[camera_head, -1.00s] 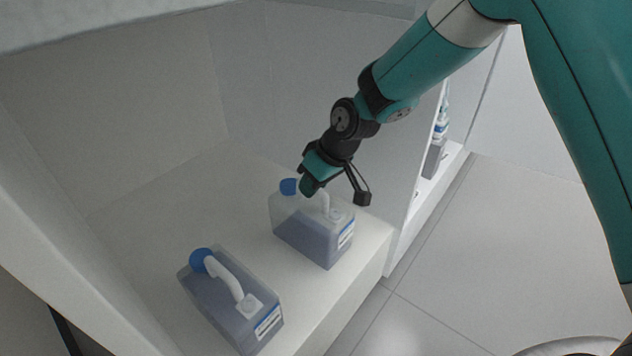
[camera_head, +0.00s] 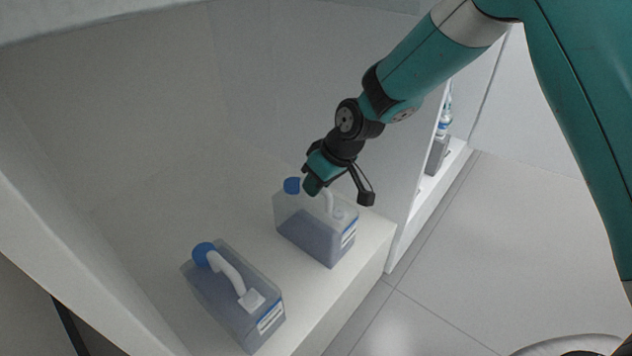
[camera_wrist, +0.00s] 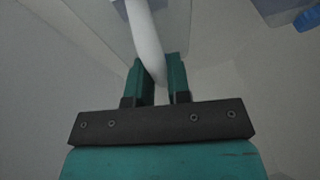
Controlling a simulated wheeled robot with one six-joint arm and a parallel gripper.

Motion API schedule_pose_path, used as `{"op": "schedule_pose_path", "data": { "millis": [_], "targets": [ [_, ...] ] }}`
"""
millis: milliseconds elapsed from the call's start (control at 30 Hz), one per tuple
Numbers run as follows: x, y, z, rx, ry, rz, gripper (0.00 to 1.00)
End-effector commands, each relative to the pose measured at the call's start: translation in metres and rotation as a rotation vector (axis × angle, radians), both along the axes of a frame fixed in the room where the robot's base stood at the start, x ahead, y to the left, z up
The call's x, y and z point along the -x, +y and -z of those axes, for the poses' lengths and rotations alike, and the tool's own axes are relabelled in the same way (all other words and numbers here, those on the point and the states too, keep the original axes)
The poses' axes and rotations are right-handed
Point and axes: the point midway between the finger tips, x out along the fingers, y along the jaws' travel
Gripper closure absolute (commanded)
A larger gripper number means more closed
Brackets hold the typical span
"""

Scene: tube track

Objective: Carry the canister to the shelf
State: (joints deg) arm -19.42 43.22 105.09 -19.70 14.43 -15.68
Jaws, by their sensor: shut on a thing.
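A translucent canister (camera_head: 312,232) with a blue cap, a white handle and dark liquid stands upright on the white shelf board (camera_head: 345,290) in the head view. My gripper (camera_head: 314,186) is at its top and shut on its handle. In the wrist view the white handle (camera_wrist: 145,42) passes between the two teal fingers of my gripper (camera_wrist: 159,80). A second, similar canister (camera_head: 232,299) stands on the same board, nearer the camera and to the left. My gripper covers part of the first canister's handle.
White walls enclose the board at the back and left. A panel (camera_head: 372,175) stands right of the held canister. Beyond it, a lower shelf holds a bottle (camera_head: 443,122) and a grey box (camera_head: 437,155). The tiled floor (camera_head: 480,260) at the right is clear.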

Motion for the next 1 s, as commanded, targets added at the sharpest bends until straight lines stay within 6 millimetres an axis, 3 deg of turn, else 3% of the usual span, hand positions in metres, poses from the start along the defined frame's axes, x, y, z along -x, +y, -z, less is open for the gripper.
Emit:
{"op": "schedule_pose_path", "data": {
  "millis": [600,633,733,1000],
  "targets": [
    [-0.0003,0.0003,0.0062,-0.001,-0.001,-0.001,1.00],
    [-0.0002,0.0002,0.0064,-0.001,-0.001,-0.001,0.78],
    [-0.0001,0.0003,0.0064,0.000,0.000,-0.001,0.55],
    [0.0002,-0.0002,0.0060,0.001,0.001,0.000,0.53]
  ]
}}
